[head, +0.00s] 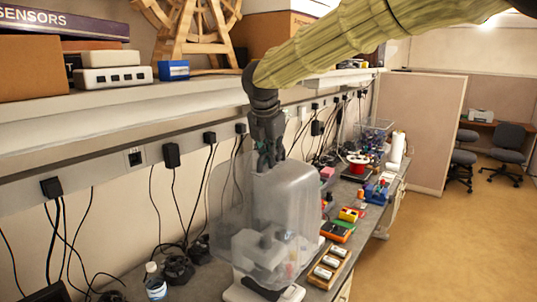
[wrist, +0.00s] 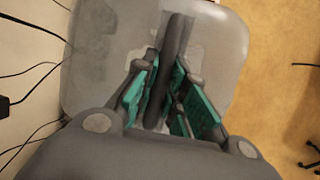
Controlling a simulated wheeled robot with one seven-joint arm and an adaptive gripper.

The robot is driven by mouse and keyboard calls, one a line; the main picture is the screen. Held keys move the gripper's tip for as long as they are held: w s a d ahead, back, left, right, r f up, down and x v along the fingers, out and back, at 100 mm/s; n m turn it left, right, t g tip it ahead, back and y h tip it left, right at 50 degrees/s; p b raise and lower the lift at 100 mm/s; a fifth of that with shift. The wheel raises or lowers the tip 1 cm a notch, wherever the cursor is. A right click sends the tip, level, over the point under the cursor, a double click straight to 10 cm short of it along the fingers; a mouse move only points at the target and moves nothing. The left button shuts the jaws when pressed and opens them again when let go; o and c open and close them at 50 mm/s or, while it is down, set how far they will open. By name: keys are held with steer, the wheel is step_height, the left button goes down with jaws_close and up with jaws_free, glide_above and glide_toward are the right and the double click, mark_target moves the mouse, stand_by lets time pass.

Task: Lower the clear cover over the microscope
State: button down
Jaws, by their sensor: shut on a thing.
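The clear cover (head: 286,205) is a translucent, box-like hood in the middle of the head view. It surrounds much of the microscope (head: 262,252), which shows blurred through its wall. The microscope's pale base (head: 262,292) shows below the cover's lower edge. My gripper (head: 268,166) is at the top of the cover, pointing down. In the wrist view, its green-padded fingers (wrist: 172,100) are closed around a dark bar-shaped handle (wrist: 178,45) on the cover's top (wrist: 100,60). The cover's lower rim is hard to make out.
A wooden block with white-topped items (head: 328,265) lies close right of the cover. A bottle (head: 155,282) and black adapters (head: 178,265) stand to the left. Cables hang along the wall. A shelf (head: 110,105) runs above the bench. Floor (head: 440,240) is open at right.

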step_height(320, 180, down, 8)
steer(key=b, duration=0.2)
stand_by(1.1)
stand_by(0.3)
step_height(320, 180, down, 8)
steer(key=b, duration=0.2)
steer(key=shift+d, duration=0.15)
stand_by(1.1)
steer(key=shift+s, duration=0.1)
steer(key=shift+f+b, duration=0.6)
steer(key=shift+f, duration=2.35)
